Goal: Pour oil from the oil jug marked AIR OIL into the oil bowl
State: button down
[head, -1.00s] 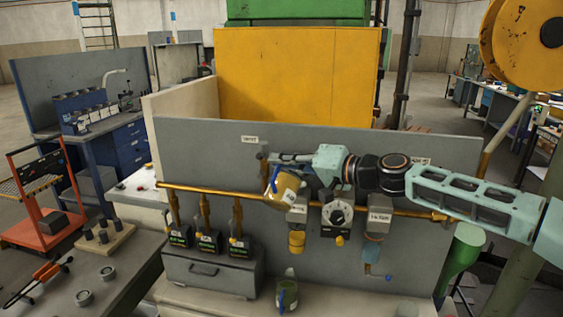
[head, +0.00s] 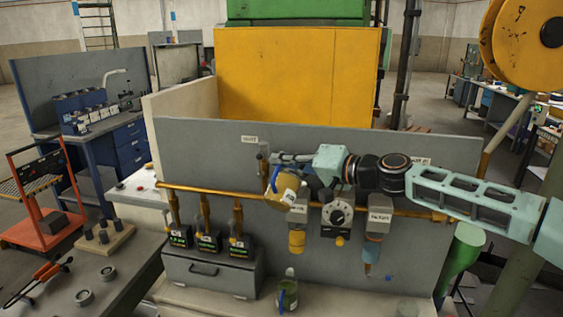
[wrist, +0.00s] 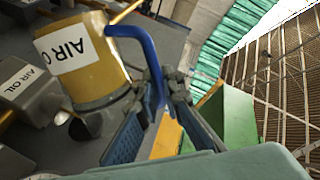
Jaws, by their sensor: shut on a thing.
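The oil jug (head: 287,188) is yellow with a blue handle. In the wrist view the jug (wrist: 100,75) shows a white label reading AIR O, the rest cut off. My gripper (wrist: 160,90) is shut on the blue handle. The jug hangs tilted in front of the brass pipe, above the left hanging unit. That unit carries a label reading AIR OIL in the wrist view (wrist: 18,85). An amber bowl (head: 296,241) hangs under it, and I take it for the oil bowl. I cannot see oil running from the jug.
A dial unit (head: 337,217) and another labelled unit (head: 379,218) hang to the right. A green jug (head: 287,297) stands on the ledge below. Dark bottles stand on a grey drawer box (head: 208,272) at left. A grey panel (head: 210,145) stands behind.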

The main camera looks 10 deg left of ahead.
jog(key=shift+w+d+r+m, duration=0.15)
jog(key=shift+w+r+m, duration=0.4)
jog(key=shift+r+m, duration=0.1)
dwell(3.3)
jog(key=shift+w+r, duration=0.15)
jog(key=shift+g, duration=0.3)
jog(key=shift+b, duration=0.3)
dwell(2.0)
jog(key=f+b, duration=0.1)
jog(key=b, duration=0.2)
jog(key=shift+s+f+n, duration=0.15)
jog(key=shift+s+n, duration=0.2)
jog(key=shift+s, duration=0.05)
jog(key=shift+s+a+f+n+b, duration=0.2)
jog(key=shift+s+f+n+b, duration=0.15)
jog(key=shift+b, duration=0.75)
jog(key=shift+r+t, duration=0.15)
jog(key=shift+t, duration=0.25)
jog(key=shift+s, duration=0.1)
jog(key=shift+n+b, duration=0.25)
jog(key=shift+b, duration=0.35)
